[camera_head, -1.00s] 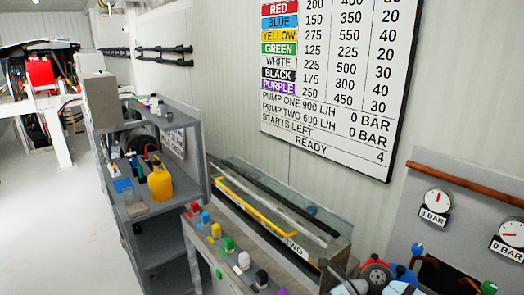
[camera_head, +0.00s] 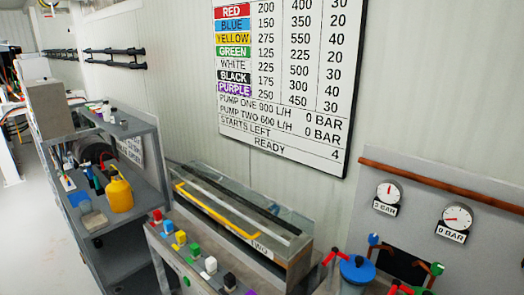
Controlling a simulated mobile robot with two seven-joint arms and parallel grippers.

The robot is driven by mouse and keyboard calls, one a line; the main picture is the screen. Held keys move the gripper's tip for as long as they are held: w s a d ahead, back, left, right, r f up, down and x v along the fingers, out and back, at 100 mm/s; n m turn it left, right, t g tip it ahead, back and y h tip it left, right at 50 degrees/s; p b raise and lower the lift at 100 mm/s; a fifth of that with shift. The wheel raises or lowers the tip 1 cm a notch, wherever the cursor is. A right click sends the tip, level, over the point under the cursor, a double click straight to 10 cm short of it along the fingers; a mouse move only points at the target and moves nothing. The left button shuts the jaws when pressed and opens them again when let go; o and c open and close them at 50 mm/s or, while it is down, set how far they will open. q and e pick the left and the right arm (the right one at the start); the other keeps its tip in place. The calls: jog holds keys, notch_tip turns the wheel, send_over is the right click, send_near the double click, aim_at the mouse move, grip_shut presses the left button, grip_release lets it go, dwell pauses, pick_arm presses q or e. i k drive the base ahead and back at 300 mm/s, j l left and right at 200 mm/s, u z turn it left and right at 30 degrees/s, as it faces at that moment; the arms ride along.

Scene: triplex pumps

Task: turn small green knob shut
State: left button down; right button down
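Several small green parts show in the head view, and I cannot tell which is the task's small green knob. A green knob (camera_head: 437,268) sits on the end of a lever at the pump panel, lower right. A green block-shaped knob (camera_head: 194,249) stands in the row of coloured knobs on the grey bench. A small green spot (camera_head: 186,281) shows on that bench's front face. Neither of my grippers is in view.
Two gauges (camera_head: 387,198) on the right panel are labelled 0 BAR. A blue-topped container (camera_head: 357,268) stands below them. A glass-sided trough (camera_head: 240,205) has a yellow bar. Left, a grey shelf (camera_head: 150,193) holds a yellow jug (camera_head: 119,194). Floor at far left is clear.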

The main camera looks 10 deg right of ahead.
aim_at(437, 269)
jog(key=z, duration=1.9)
